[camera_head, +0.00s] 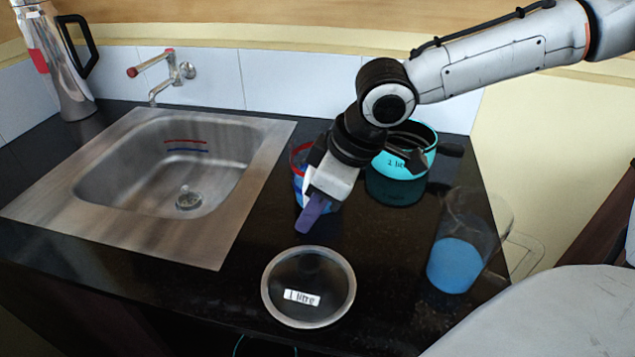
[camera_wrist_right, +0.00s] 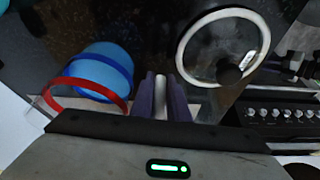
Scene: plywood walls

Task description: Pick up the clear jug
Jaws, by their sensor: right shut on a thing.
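A clear jug with a red band and blue contents (camera_head: 297,186) stands on the black counter right of the sink, partly hidden behind my right gripper. It also shows in the wrist view, left of the fingers, with a red ring, a blue ring and a blue inside (camera_wrist_right: 104,63). My right gripper (camera_head: 313,213) points down at the jug's near side. Its purple fingers (camera_wrist_right: 164,95) are shut on a narrow pale part, seemingly the jug's handle; the join is not clear. My left gripper is not in view.
A round glass lid (camera_head: 308,287) lies in front. A teal pot (camera_head: 404,165) stands behind the gripper. Another clear vessel with blue contents (camera_head: 455,264) stands near the right edge. A steel sink (camera_head: 230,225), tap (camera_head: 172,72) and flask (camera_head: 62,70) are at left.

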